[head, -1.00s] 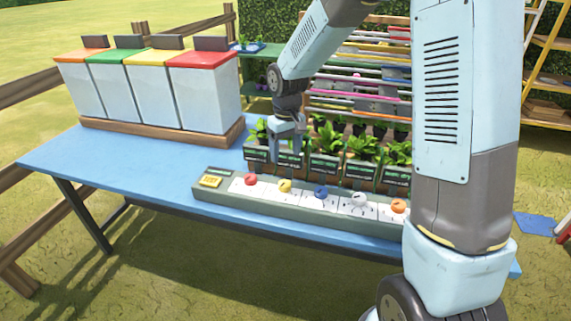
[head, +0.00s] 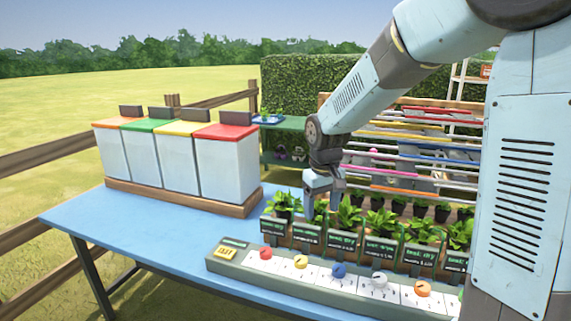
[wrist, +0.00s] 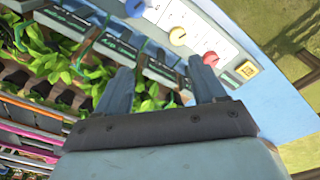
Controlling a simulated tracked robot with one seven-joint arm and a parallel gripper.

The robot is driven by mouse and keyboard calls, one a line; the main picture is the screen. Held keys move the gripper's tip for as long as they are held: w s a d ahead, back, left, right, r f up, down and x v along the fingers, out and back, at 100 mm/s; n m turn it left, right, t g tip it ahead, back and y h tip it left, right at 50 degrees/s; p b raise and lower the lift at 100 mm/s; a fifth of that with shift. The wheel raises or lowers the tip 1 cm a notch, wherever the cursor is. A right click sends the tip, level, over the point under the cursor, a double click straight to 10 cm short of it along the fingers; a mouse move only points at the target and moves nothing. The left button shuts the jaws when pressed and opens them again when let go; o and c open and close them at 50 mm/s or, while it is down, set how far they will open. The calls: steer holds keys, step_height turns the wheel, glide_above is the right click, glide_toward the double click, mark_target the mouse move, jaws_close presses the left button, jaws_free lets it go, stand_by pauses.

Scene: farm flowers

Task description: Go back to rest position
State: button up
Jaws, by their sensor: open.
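My gripper (head: 323,205) hangs at the end of my bent arm, above the row of potted plants (head: 350,217) on the blue table (head: 150,235). It points down and is open, with nothing between its fingers. In the wrist view, the two fingers of my gripper (wrist: 163,88) stand apart, with leaves and dark labelled planter fronts (wrist: 118,52) below them. The grey panel (head: 262,270) with coloured knobs lies in front of the plants, nearer me than the gripper.
Several white bins (head: 228,167) with coloured lids stand on a wooden base at the table's left. A rack of coloured rails (head: 400,150) is behind the plants. Wooden fence rails (head: 50,156) run at the left. The table's left front is clear.

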steer(key=s+d+r+m+t, duration=0.1)
steer(key=s+d+r, duration=0.3)
steer(key=s, duration=0.3)
steer(key=s+d+r+m+t, duration=0.2)
steer(key=s+d+r, duration=0.2)
steer(key=s, duration=0.4)
steer(key=s+d+r+m+t, duration=0.1)
steer(key=s+d+r, duration=0.3)
steer(key=s, duration=0.3)
steer(key=shift+s+d+r+m+t, duration=0.2)
steer(key=shift+s+d+m+t, duration=0.15)
steer(key=shift+d, duration=0.3)
stand_by(2.3)
